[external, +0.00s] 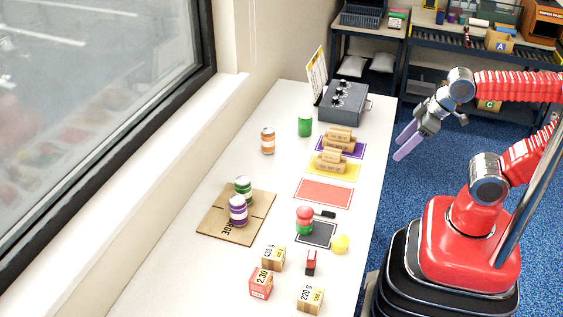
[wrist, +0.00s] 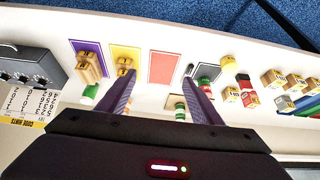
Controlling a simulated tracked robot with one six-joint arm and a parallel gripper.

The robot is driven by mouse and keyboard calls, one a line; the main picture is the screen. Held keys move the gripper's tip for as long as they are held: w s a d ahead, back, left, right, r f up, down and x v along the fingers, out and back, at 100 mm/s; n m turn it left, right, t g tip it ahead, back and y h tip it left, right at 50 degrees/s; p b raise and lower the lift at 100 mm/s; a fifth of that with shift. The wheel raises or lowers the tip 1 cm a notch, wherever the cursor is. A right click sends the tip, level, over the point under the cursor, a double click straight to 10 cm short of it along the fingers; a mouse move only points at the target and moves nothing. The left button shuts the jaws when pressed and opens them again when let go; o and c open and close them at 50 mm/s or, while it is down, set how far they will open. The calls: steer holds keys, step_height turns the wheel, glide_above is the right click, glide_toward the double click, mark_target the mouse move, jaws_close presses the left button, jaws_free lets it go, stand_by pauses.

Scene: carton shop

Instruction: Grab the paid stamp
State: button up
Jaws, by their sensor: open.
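No lettering reading "paid" is legible, so I cannot tell for sure which object is the paid stamp. A small red piece with a dark part (external: 311,262) stands near the front of the white table, below the black mat (external: 316,236). A red-topped, green-based object (external: 305,218) stands at that mat's upper left edge. Wooden blocks (external: 331,160) sit on the yellow mat, and others (external: 340,136) on the purple mat. My gripper (external: 403,146) is open and empty, right of the table in the external view; its two purple fingers also show in the wrist view (wrist: 161,80).
The red mat (external: 323,193) is empty.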

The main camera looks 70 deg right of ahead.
steer(key=shift+c, duration=0.6)
steer(key=w+f+n+g+h, duration=0.1)
steer(key=w+f+n+h, duration=0.35)
steer(key=f+n, duration=0.4)
steer(key=w+a+n+t+h, duration=0.25)
steer(key=w+a+n, duration=0.4)
steer(key=n, duration=0.45)
steer(key=a+f+n+t+y, duration=0.2)
steer(key=a+n, duration=0.4)
steer(key=a, duration=0.2)
steer(key=s+a+f+n+t+y, duration=0.1)
steer(key=a+f+n+t+y, duration=0.1)
steer(key=a+n, duration=0.3)
steer(key=s+a+f+n+t+y, duration=0.1)
steer(key=a+n+y, duration=0.3)
steer(key=a, duration=0.9)
steer(key=shift+a+f+n+t, duration=0.15)
steer(key=shift+f+n+t, duration=0.6)
steer(key=shift+n, duration=0.6)
steer(key=shift+f, duration=0.1)
steer(key=shift+w, duration=0.15)
